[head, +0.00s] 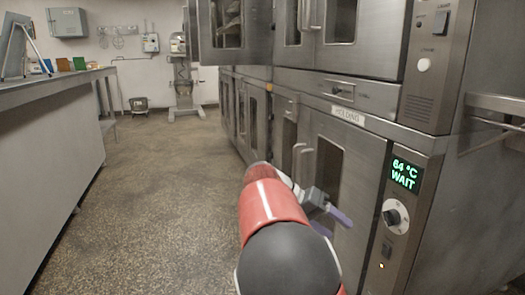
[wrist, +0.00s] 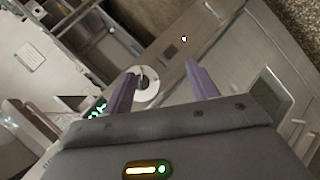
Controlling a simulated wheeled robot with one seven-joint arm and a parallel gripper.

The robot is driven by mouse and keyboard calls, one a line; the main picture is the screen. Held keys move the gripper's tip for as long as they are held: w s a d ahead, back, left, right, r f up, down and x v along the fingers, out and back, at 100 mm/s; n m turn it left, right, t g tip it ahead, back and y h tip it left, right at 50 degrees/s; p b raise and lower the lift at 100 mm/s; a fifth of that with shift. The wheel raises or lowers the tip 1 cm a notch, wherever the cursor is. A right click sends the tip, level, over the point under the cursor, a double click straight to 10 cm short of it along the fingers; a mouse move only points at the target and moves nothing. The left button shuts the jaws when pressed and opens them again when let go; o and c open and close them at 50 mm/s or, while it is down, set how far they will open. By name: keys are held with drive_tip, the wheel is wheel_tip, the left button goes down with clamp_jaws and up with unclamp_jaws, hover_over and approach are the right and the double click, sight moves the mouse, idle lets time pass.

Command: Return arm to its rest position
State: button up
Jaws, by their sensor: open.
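My arm reaches forward from the bottom of the head view, with a black joint and a red link. My gripper (head: 332,209) is at its end, in front of the lower oven door (head: 345,165) and left of the control panel. In the wrist view my gripper (wrist: 160,70) has two purple fingers spread apart, with nothing held between them. Beyond them a round dial (wrist: 146,86) shows on the panel; I cannot tell the exact gap. The wrist and the base of the gripper are partly hidden behind the red link in the head view.
Steel ovens fill the right side. The green display (head: 405,174) reads "64 °C WAIT", above a dial (head: 392,217). A rail (head: 495,104) juts out at far right. A long counter (head: 55,120) stands at left. The floor (head: 150,190) between is clear.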

drive_tip(key=s+d+n+y+p, duration=0.1)
drive_tip(key=s+d+n+y, duration=0.1)
drive_tip(key=s+d+y, duration=0.3)
drive_tip(key=s+a+n+t+y+p, duration=0.2)
drive_tip(key=s+a+t+y, duration=0.1)
drive_tip(key=s, duration=0.7)
drive_tip(key=s+a+r+n+t+y+p, duration=0.1)
drive_tip(key=s+a+n+t+y+p, duration=0.1)
drive_tip(key=s, duration=0.9)
drive_tip(key=shift+s+a+r+t+y, duration=0.25)
drive_tip(key=shift+a+t+y, duration=0.3)
drive_tip(key=shift+t, duration=0.55)
